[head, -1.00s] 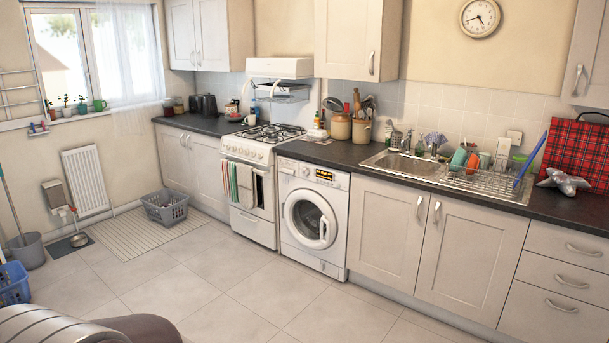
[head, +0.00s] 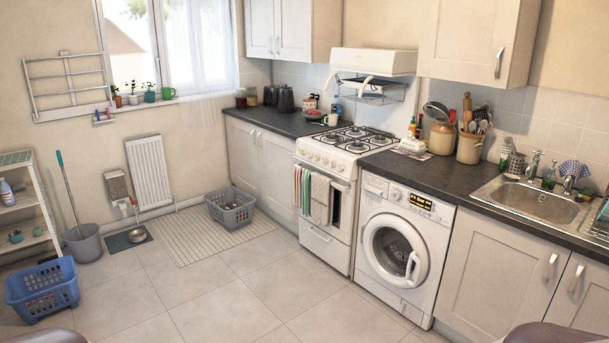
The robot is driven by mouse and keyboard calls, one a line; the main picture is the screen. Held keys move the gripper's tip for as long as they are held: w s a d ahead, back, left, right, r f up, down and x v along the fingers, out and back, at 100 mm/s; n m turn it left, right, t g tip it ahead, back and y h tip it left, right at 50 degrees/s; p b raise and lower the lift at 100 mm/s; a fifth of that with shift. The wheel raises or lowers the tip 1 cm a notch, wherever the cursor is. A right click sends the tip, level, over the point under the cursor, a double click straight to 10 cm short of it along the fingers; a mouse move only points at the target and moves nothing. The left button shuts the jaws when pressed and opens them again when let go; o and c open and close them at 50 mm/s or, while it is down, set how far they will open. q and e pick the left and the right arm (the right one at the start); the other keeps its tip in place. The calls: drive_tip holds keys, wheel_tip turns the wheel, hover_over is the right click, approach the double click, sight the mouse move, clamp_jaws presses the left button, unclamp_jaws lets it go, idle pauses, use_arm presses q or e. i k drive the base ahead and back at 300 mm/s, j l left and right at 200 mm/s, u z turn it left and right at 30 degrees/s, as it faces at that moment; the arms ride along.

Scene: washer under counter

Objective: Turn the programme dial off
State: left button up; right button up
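The white washing machine (head: 403,250) stands under the counter, right of the cooker, in the head view. Its round door (head: 394,252) looks closed. The programme dial (head: 395,194) is a small round knob on the upper front panel, left of the lit orange display (head: 421,202). The dial's pointer is too small to read. Neither of my grippers is in view, and nothing touches the washer's front.
A cooker (head: 326,195) with towels on its door stands left of the washer. A grey basket (head: 230,207) is on the striped mat; a blue basket (head: 43,290) is at lower left. The tiled floor (head: 250,290) before the washer is clear.

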sight(395, 193)
drive_tip(key=i+j, duration=0.1)
drive_tip(key=i, duration=1.05)
drive_tip(key=i+j+z, duration=0.1)
drive_tip(key=i, duration=1.05)
drive_tip(key=i+j+z, duration=0.15)
drive_tip(key=i+z, duration=0.2)
drive_tip(key=i, duration=0.2)
drive_tip(key=i+j+z, duration=0.4)
drive_tip(key=i, duration=0.15)
drive_tip(key=i+j+z, duration=0.35)
drive_tip(key=i+j, duration=0.05)
drive_tip(key=i, duration=0.05)
